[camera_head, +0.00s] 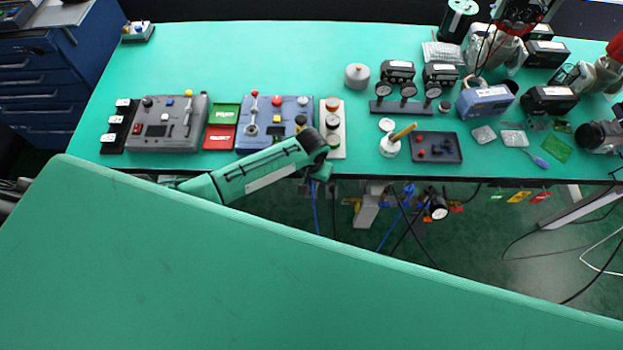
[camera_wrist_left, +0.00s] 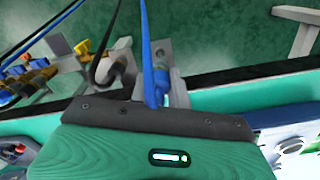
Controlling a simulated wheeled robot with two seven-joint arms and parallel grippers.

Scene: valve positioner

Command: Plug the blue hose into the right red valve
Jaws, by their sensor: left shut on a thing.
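The blue hose (camera_wrist_left: 148,45) runs down from the top of the wrist view to my left gripper (camera_wrist_left: 160,92). The gripper is shut on the blue hose near a blue fitting, with pale finger parts beside it. In the head view my left arm reaches in along the front edge of the bench, and its gripper is mostly hidden below the wrist. A thin blue line (camera_head: 315,208) hangs under that wrist. Small red and yellow fittings (camera_head: 456,206) show beside a round gauge (camera_head: 438,207) below the bench. I cannot tell which is the right red valve. My right gripper is not in view.
The green bench (camera_head: 270,60) carries control boxes (camera_head: 168,140), gauges and meters. A large green surface (camera_head: 200,270) fills the foreground and hides much below. Dark cables (camera_head: 410,235) hang under the bench. Yellow and blue fittings (camera_wrist_left: 35,70) show at left in the wrist view.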

